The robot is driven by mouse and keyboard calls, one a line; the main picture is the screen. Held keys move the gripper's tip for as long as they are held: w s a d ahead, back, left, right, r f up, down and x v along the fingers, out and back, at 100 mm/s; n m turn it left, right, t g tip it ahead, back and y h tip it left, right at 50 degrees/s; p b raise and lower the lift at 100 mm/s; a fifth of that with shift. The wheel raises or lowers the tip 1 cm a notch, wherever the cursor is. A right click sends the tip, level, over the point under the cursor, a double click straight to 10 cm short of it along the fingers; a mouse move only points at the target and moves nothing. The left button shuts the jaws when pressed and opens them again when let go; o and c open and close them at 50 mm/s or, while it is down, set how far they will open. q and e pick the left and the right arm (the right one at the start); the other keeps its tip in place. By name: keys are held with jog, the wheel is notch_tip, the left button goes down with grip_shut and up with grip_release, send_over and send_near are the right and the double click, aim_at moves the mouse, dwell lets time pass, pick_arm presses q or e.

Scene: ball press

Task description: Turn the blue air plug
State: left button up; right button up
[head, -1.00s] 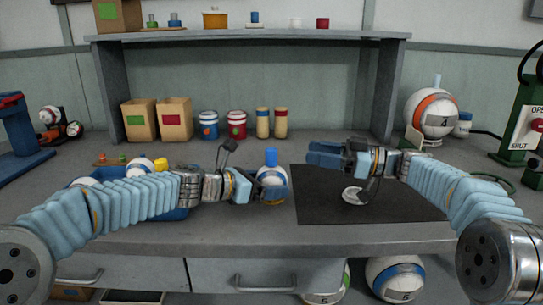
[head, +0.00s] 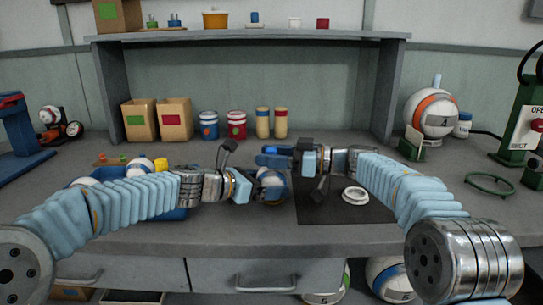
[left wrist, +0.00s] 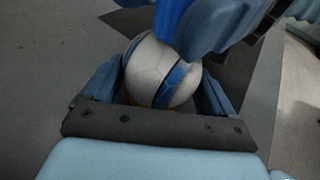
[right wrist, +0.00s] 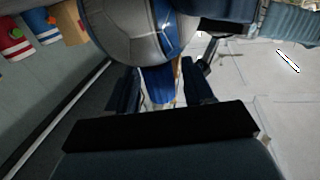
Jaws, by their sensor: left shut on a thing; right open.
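My left gripper (head: 258,188) is shut on a white ball with a blue band (head: 272,182). The left wrist view shows this ball (left wrist: 150,72) between its two fingers. The blue air plug (left wrist: 172,18) stands up from the ball. My right gripper (head: 275,157) is open at the top of the ball, and in the right wrist view its fingers lie on either side of the blue plug (right wrist: 160,88), with the grey-white ball (right wrist: 135,28) beyond. In the head view the plug is mostly hidden by the right gripper. Contact between these fingers and the plug cannot be told.
A dark mat (head: 330,209) with a white ring-like piece (head: 355,196) lies to the right. A blue tray (head: 172,214) with balls is behind my left arm. A green ring (head: 490,183) and a green press (head: 520,125) stand at the right. Bins and cans line the back.

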jog(key=shift+c, duration=0.3)
jog(key=c, duration=0.9)
jog(key=shift+r, duration=0.1)
jog(key=shift+m+t, duration=0.4)
jog(key=shift+t, duration=0.2)
jog(key=m+t+h, duration=0.1)
jog(key=m+t, duration=0.1)
jog(key=t, duration=0.1)
jog(key=m+t+h, duration=0.2)
jog(key=t, duration=0.1)
jog(key=shift+r+m, duration=0.15)
jog(key=shift+m, duration=0.15)
pick_arm(q)
jog(key=shift+f, duration=0.15)
pick_arm(e)
jog(key=m+t+h, duration=0.1)
jog(key=h, duration=0.1)
jog(key=m+t+h, duration=0.3)
jog(key=t+h, duration=0.1)
jog(key=shift+s+a+m, duration=0.1)
jog(key=shift+a+m, duration=0.15)
jog(key=shift+m, duration=0.05)
pick_arm(q)
jog(key=shift+d, duration=0.1)
pick_arm(e)
jog(key=shift+m+t+h, duration=0.3)
jog(key=shift+t+h, duration=0.1)
jog(key=shift+h, duration=0.1)
jog(key=shift+d+h, duration=0.1)
jog(key=shift+h, duration=0.2)
